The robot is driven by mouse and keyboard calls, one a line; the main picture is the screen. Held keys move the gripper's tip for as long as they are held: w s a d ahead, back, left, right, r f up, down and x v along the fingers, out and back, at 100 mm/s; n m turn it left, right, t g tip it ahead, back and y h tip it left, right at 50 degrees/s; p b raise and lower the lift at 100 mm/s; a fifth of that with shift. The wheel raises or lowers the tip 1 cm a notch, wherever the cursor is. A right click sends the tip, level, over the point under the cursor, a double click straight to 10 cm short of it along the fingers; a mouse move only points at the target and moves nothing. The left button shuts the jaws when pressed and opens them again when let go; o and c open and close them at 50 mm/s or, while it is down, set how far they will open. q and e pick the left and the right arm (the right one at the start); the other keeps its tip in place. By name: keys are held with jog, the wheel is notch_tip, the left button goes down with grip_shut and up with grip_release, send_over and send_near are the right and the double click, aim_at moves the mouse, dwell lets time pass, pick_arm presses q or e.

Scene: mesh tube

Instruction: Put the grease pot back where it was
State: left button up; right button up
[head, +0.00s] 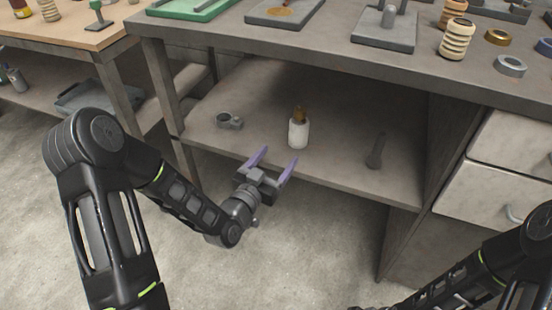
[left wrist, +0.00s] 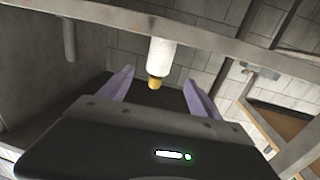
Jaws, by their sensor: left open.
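A white pot with a brown top (head: 299,131), which looks like the grease pot, stands upright on the lower shelf (head: 340,165) under the bench. It also shows in the left wrist view (left wrist: 161,58), upside down, between and beyond the fingertips. My left gripper (head: 275,163) is open and empty at the front edge of the shelf, with its two purple fingers pointing toward the pot. The fingers appear apart from the pot. My right arm shows at the lower right, but its fingers are not visible.
A small grey metal part (head: 228,121) lies left of the pot on the shelf, and a dark tool (head: 376,152) stands to the right. The bench top (head: 300,38) overhangs the shelf. Drawers (head: 500,195) close off the right side.

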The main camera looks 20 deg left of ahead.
dwell(0.3)
pick_arm(q)
jog(key=s+d+f+n+g, duration=0.1)
jog(key=s+d+f+g, duration=0.25)
jog(key=f, duration=0.35)
jog(key=s+d+f+g, duration=0.2)
jog(key=s+f+g, duration=0.15)
jog(key=f, duration=0.35)
jog(key=s+d+f+n+g, duration=0.1)
jog(key=s+d+f+g, duration=0.1)
jog(key=s+f, duration=0.35)
jog(key=s+d+f+n+g, duration=0.2)
jog(key=s+f+g, duration=0.5)
jog(key=s, duration=0.7)
notch_tip(320, 180, down, 2)
jog(key=shift+s+d+f+g+h, duration=0.2)
jog(key=shift+s+d+g+h, duration=0.15)
jog(key=shift+d, duration=0.2)
jog(key=shift+r, duration=0.1)
